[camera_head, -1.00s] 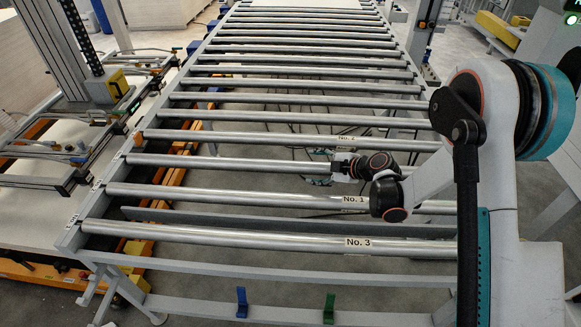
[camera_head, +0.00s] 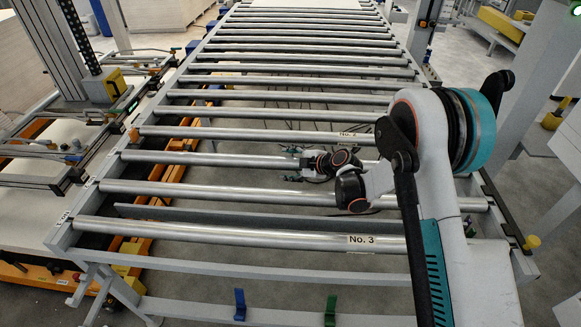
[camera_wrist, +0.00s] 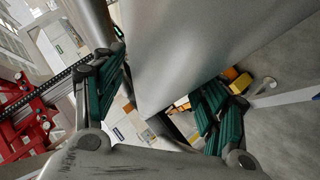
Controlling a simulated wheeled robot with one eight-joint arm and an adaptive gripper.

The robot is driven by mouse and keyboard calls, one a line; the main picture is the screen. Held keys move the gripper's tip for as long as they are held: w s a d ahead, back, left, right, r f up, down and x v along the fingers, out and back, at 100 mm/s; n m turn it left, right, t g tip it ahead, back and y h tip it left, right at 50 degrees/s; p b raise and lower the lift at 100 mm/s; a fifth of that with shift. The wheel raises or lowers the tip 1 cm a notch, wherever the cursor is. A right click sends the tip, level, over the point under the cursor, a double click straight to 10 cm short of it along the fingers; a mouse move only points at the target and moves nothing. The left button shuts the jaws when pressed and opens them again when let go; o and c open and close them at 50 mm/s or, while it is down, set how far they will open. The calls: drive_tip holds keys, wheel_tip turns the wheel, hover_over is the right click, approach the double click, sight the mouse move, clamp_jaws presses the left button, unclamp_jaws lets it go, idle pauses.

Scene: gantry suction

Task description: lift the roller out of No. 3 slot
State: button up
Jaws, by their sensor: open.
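The No. 3 roller (camera_head: 230,234) is the nearest long grey metal roller across the conveyor frame, with its white "No. 3" label (camera_head: 362,239) towards the right. In the wrist view my gripper (camera_wrist: 165,95) is open, with green-padded fingers spread left and right. A large smooth grey metal surface (camera_wrist: 200,45) fills the space ahead of the fingers; which roller it is I cannot tell.
The No. 2 roller (camera_head: 240,134) and several more lie farther back. A grey crossbar (camera_head: 200,257) runs in front, with a blue hook (camera_head: 240,305) and a green hook (camera_head: 330,310) below. A yellow knob (camera_head: 532,242) stands at the right frame.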

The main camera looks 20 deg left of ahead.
clamp_jaws()
drive_tip(key=shift+r, duration=0.1)
idle(0.3)
